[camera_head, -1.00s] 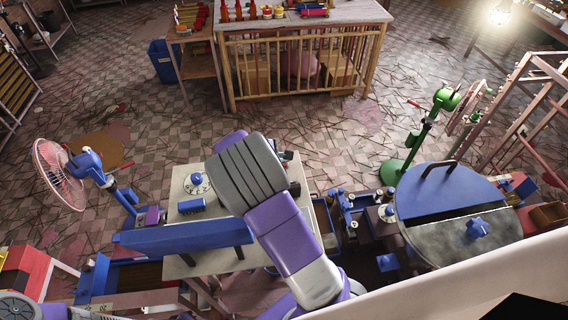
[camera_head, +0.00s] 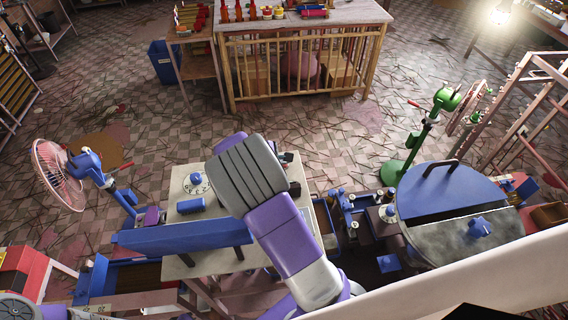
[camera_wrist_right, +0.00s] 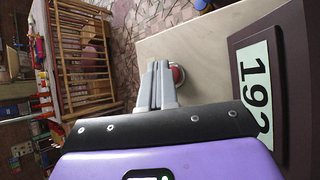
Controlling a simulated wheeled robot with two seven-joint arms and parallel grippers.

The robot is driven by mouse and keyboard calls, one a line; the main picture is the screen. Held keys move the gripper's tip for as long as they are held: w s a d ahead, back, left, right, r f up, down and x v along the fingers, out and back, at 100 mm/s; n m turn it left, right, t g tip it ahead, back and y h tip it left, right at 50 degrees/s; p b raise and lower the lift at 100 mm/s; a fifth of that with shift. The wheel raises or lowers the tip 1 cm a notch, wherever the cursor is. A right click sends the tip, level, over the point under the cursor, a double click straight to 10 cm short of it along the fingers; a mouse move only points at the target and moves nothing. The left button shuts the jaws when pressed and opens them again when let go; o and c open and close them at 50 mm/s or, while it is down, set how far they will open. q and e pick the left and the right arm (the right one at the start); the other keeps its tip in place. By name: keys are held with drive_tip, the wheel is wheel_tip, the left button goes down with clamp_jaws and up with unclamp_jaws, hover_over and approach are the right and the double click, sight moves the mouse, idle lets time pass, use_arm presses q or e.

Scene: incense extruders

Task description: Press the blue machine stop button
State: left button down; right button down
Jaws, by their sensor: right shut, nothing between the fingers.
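The blue machine (camera_head: 185,238) stands at centre left in the head view, with a pale top, a white dial and a long blue part. My right arm comes up from the bottom and covers its right side. In the right wrist view, my right gripper (camera_wrist_right: 158,85) is shut and empty, its fingers pointing over the pale surface. A round red button (camera_wrist_right: 180,74) on a light base sits just beside the fingertips, partly hidden by them. I cannot tell whether they touch. In the head view the button and right fingertips are hidden. My left gripper is out of view.
A dark frame with a number plate (camera_wrist_right: 255,85) lies right of the button. A fan (camera_head: 60,175) stands left of the machine. A round blue-lidded vessel (camera_head: 455,215) and a green stand (camera_head: 400,170) are at right. A wooden-railed table (camera_head: 300,65) is farther back.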

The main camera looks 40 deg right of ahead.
drive_tip(key=shift+r, duration=0.1)
idle(0.3)
drive_tip(key=shift+r+p, duration=0.8)
drive_tip(key=shift+p, duration=0.05)
wheel_tip(320, 180, up, 5)
drive_tip(key=p, duration=0.4)
idle(0.6)
